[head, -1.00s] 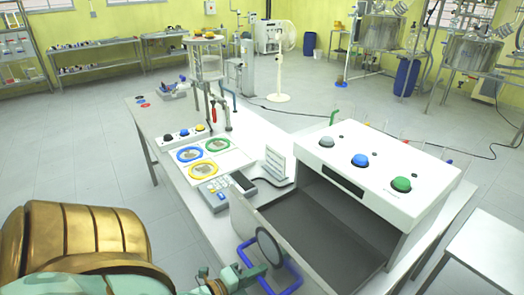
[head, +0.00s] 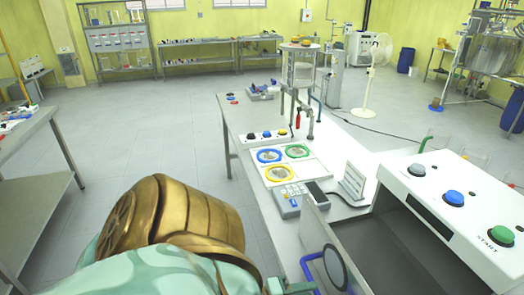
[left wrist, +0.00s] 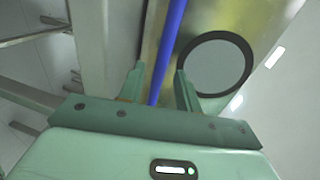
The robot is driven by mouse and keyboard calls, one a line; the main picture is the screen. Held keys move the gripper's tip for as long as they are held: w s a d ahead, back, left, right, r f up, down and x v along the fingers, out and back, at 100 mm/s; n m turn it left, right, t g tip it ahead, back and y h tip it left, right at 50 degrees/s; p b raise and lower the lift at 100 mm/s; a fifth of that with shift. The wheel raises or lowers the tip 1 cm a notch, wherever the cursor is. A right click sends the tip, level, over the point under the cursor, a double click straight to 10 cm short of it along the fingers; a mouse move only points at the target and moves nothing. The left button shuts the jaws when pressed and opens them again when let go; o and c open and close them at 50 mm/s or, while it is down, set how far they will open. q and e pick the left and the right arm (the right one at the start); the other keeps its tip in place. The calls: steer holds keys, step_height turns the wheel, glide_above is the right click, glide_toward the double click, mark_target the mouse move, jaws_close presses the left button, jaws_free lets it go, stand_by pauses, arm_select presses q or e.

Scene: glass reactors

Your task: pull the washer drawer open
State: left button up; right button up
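The washer (head: 460,190) is a white box with several coloured buttons on the table at the right of the head view. Its drawer stands pulled out, with the grey inside (head: 400,255) showing. The drawer's front panel (head: 312,232) has a round dark-rimmed window (head: 334,265) and a blue handle (head: 306,268). The window also shows in the left wrist view (left wrist: 215,65). My right gripper is out of view.
A keypad (head: 291,198), a phone (head: 317,194), a white rack (head: 353,180), coloured rings (head: 279,173) and a button strip (head: 265,135) lie on the table (head: 240,112) beside the washer. Another table (head: 40,140) stands at the left.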

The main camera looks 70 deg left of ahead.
arm_select(q)
steer(key=v, duration=1.2)
steer(key=shift+s, duration=0.3)
steer(key=s+a+f+n+g+y, duration=0.1)
steer(key=s+f+n+g+y, duration=0.1)
steer(key=s+f+n+g, duration=0.45)
steer(key=s+f+n+g+y, duration=0.15)
steer(key=s+f+n, duration=0.4)
steer(key=f, duration=0.75)
steer(key=s+d+f+n+g+h, duration=0.1)
steer(key=s+d+f+n+g, duration=0.35)
steer(key=s+f, duration=0.6)
steer(key=d+f+g+b, duration=0.1)
steer(key=d+f+g, duration=0.3)
steer(key=d+f, duration=0.2)
steer(key=w+d+f+m+t+h, duration=0.1)
steer(key=w+d+f, duration=0.1)
steer(key=w, duration=0.7)
steer(key=shift+w+t, duration=0.3)
steer(key=shift+t, duration=0.05)
steer(key=shift+m, duration=0.25)
